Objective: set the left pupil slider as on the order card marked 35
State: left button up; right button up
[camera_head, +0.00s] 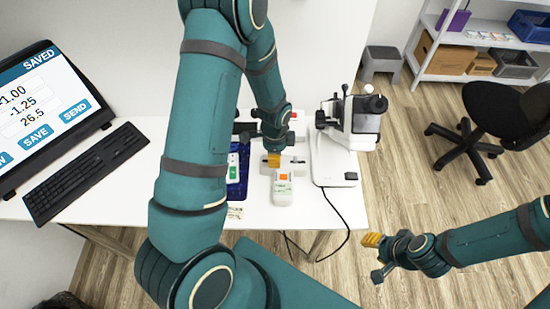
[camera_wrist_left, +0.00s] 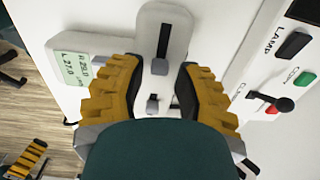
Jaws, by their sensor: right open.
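In the left wrist view a pale measuring device (camera_wrist_left: 100,44) has a small display (camera_wrist_left: 77,68) with an R line and an L line; the L line seems to read 27.0. It has a dark slot (camera_wrist_left: 164,40) and two small grey knobs, one higher (camera_wrist_left: 160,67) and one lower (camera_wrist_left: 152,104). My left gripper (camera_wrist_left: 158,92) is open, its yellow fingers on either side of the lower knob with gaps showing. In the head view it (camera_head: 272,161) hangs over the table. My right gripper (camera_head: 373,256) is open and empty, off the table's right side. I cannot make out a card marked 35.
A white instrument (camera_head: 352,125) stands right of my left gripper. A keyboard (camera_head: 85,172) and a screen (camera_head: 40,110) showing SAVED are at left.

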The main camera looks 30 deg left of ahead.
pick_arm(q)
jog(key=shift+f, duration=0.7)
jog(key=shift+c, duration=0.4)
grip_shut()
jog(key=shift+s+a, duration=0.2)
jog(key=shift+a, duration=0.15)
jog(key=shift+o, duration=0.4)
grip_release()
